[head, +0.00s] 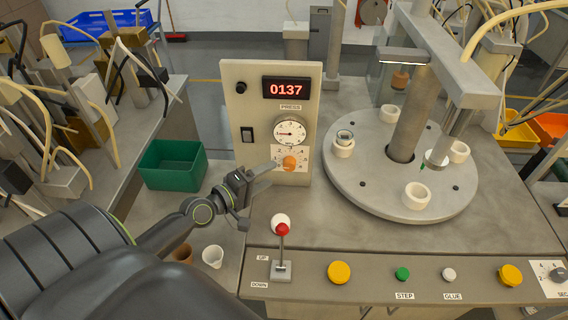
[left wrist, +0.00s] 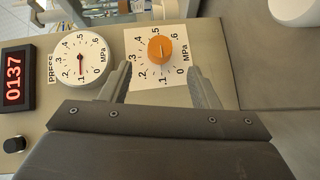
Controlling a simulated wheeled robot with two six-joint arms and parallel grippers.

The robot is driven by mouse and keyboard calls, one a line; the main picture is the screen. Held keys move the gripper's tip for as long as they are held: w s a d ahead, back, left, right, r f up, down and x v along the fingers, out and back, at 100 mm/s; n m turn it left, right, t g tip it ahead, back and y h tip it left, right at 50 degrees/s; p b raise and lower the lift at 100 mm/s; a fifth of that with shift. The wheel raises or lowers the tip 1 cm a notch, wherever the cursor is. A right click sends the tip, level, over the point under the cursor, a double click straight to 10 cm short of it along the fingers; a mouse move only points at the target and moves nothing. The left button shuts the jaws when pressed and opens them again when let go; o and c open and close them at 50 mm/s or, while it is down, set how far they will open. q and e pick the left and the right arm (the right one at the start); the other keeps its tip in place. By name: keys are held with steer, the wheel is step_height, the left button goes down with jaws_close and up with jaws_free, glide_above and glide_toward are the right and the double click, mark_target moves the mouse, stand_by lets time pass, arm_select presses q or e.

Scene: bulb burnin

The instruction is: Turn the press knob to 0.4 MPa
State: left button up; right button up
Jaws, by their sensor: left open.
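The press knob (head: 289,162) is a round orange knob on a white scale plate, low on the upright beige panel. It also shows in the left wrist view (left wrist: 160,49), with its scale from 0 to .6 MPa; its small dark mark seems to point near .1. The press gauge (head: 290,132) above it also shows in the left wrist view (left wrist: 80,57), its red needle near .1. My left gripper (head: 270,168) is open and empty, in front of the panel, its two fingertips (left wrist: 160,72) apart and short of the knob, one towards each side. My right gripper is out of view.
The panel (head: 236,108) carries a red display (head: 286,89) reading 0137 and a black switch (head: 247,134). A red-tipped lever (head: 282,230) stands below the gripper. A round turntable (head: 360,190) is to the right, a green bin (head: 172,164) to the left.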

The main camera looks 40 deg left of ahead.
mark_target(284, 167)
arm_select(q)
steer(key=x, duration=0.5)
steer(key=shift+w+d, duration=0.1)
steer(key=shift+w, duration=0.2)
steer(key=shift+w+d+f, duration=0.1)
steer(key=shift+w+d, duration=0.05)
steer(key=shift+w, duration=0.45)
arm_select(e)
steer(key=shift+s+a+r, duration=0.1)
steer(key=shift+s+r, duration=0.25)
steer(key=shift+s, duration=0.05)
arm_select(q)
steer(key=shift+c, duration=0.4)
